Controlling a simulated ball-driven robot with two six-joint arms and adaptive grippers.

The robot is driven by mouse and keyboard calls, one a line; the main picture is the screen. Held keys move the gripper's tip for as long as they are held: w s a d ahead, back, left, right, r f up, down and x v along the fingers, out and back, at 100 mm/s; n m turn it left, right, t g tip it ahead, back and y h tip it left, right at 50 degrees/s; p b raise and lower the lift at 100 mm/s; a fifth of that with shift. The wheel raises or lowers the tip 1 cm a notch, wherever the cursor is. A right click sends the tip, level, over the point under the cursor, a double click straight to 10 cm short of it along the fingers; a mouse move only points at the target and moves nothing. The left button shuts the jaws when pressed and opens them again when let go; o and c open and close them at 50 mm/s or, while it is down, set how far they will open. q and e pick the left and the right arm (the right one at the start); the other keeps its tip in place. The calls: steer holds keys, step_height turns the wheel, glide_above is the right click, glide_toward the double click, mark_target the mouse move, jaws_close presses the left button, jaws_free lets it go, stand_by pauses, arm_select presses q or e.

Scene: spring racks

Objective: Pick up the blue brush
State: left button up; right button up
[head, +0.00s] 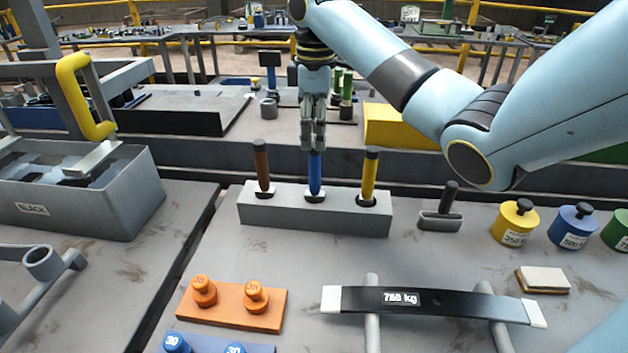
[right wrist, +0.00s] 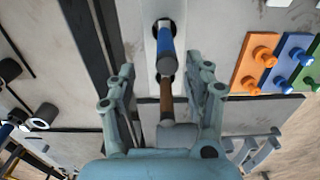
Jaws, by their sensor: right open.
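The blue brush (head: 315,174) stands upright in the middle hole of a grey rack block (head: 270,212). A brown-handled brush (head: 262,168) stands left of it and a yellow-handled brush (head: 369,178) right of it. My right gripper (head: 314,146) points down at the top of the blue handle and hides its upper end. In the right wrist view the gripper (right wrist: 163,78) is open, with the blue brush (right wrist: 166,42) and the brown brush (right wrist: 166,102) seen between its spread fingers. I cannot tell whether the blue handle's tip is inside the jaws. My left gripper is out of view.
A grey crate (head: 90,215) stands at the left. A black 750 kg bar (head: 440,303) lies on supports in front, near an orange peg plate (head: 235,309). Yellow (head: 515,222) and blue weights (head: 573,227) stand at the right. A dark-handled tool (head: 442,215) stands right of the rack.

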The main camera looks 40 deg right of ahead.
mark_target(315, 153)
steer(key=shift+s+a+f+p, duration=0.1)
steer(key=shift+f+p, duration=0.2)
steer(key=shift+f, duration=0.85)
steer(key=f, duration=0.3)
steer(key=f+p, duration=0.1)
steer(key=f, duration=0.1)
steer(key=shift+s+a, duration=0.2)
steer(key=shift+a, duration=0.05)
steer(key=shift+f, duration=0.35)
steer(key=shift+c, duration=0.5)
jaws_close()
